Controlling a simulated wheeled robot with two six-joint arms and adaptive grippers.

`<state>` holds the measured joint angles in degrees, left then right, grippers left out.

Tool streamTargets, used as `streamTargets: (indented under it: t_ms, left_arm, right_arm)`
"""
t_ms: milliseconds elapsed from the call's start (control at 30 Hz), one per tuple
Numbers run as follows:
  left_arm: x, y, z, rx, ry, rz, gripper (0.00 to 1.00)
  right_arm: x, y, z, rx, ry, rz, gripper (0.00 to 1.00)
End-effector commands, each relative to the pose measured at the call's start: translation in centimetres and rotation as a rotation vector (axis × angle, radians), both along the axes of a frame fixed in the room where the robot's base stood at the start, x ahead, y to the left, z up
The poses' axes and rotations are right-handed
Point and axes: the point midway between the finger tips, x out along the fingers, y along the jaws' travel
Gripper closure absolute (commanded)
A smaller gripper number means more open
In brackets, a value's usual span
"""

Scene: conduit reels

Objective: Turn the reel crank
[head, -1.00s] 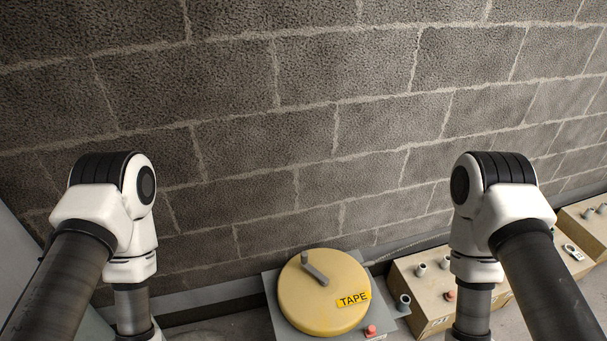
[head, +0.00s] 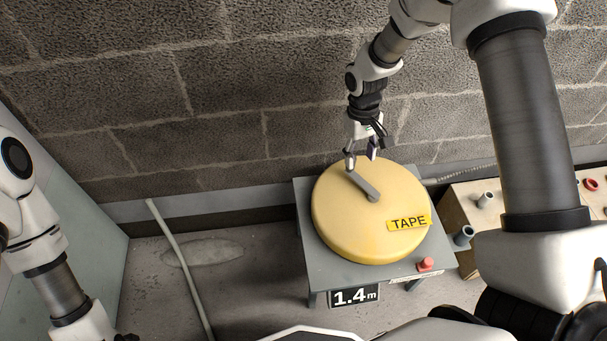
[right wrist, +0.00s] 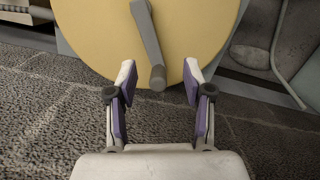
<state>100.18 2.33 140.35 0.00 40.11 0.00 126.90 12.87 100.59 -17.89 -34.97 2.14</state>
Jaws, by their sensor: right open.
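The yellow reel (head: 345,230) labelled TAPE lies flat on a grey stand (head: 305,260) in the head view; it also fills the top of the right wrist view (right wrist: 205,25). Its grey crank arm (head: 364,187) runs from the middle to the rim on the wall side. In the right wrist view the crank (right wrist: 148,35) ends in a round knob (right wrist: 158,78). My right gripper (head: 361,160) is open at the crank's outer end. Its two purple-padded fingers (right wrist: 159,84) stand either side of the knob, with gaps visible. My left gripper is out of the picture.
A block wall (head: 230,90) rises close behind the reel. A red button (head: 425,264) and a 1.4 m display (head: 354,296) are at the stand's front. Tan boxes (head: 462,200) with pipe stubs stand right. A grey conduit (head: 178,255) lies left on open floor.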

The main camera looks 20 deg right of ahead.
Motion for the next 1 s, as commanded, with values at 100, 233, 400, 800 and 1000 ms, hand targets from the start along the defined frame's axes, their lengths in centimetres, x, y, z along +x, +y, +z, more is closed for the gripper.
streamTargets:
  t_ms: [100, 233, 400, 800, 1000]
  left_arm:
    - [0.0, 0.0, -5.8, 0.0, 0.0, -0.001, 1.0]
    - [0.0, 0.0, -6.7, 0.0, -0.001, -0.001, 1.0]
    - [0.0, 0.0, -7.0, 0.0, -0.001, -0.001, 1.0]
    - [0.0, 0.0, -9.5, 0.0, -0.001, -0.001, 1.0]
    - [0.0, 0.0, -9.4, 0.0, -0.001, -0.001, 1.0]
  right_arm:
    - [2.9, -0.7, -1.8, 0.012, -0.105, -0.021, 0.49]
    - [3.6, -0.8, -0.9, 0.016, -0.144, -0.025, 0.49]
    - [3.6, -0.7, -1.9, 0.016, -0.145, -0.025, 0.49]
    - [3.6, -0.7, -8.2, 0.016, -0.145, -0.024, 0.49]
    - [3.6, -0.7, -8.1, 0.016, -0.145, -0.024, 0.49]
